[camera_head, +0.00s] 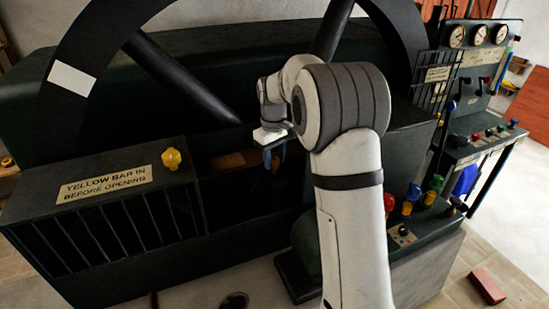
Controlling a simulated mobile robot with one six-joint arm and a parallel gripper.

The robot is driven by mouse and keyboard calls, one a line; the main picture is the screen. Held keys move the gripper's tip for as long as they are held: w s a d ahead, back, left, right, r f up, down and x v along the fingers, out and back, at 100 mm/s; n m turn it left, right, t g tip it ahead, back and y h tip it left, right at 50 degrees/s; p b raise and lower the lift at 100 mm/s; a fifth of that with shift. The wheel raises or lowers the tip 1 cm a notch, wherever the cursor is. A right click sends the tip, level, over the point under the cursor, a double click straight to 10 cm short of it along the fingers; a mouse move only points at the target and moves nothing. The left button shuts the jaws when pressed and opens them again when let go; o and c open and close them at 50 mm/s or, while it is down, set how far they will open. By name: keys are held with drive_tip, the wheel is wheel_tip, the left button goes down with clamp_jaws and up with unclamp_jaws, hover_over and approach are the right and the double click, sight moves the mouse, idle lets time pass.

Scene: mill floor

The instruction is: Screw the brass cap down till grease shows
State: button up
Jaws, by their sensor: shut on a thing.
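My gripper (273,157) points down over the dark recess in the middle of the machine, below the large wheel. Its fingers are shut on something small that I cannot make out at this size. I cannot pick out the brass cap. No grease can be seen. My wrist and forearm cover much of the machine's middle and right.
A dark slatted guard (110,225) with a yellow knob (171,158) and a sign, "YELLOW BAR IN BEFORE OPENING" (105,184), stands left. The large wheel (75,60) arches behind. Coloured levers (432,186) and a gauge panel (490,70) stand right. A red brick (487,285) lies on the floor.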

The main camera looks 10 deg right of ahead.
sight(274, 156)
drive_tip(key=n, duration=0.3)
drive_tip(key=shift+n, duration=0.6)
drive_tip(key=o, duration=1)
drive_tip(key=shift+r, duration=0.1)
wheel_tip(274, 156, up, 8)
drive_tip(key=shift+s+a+f+b, duration=0.1)
drive_tip(key=shift+f+b, duration=0.05)
drive_tip(key=shift+b, duration=0.4)
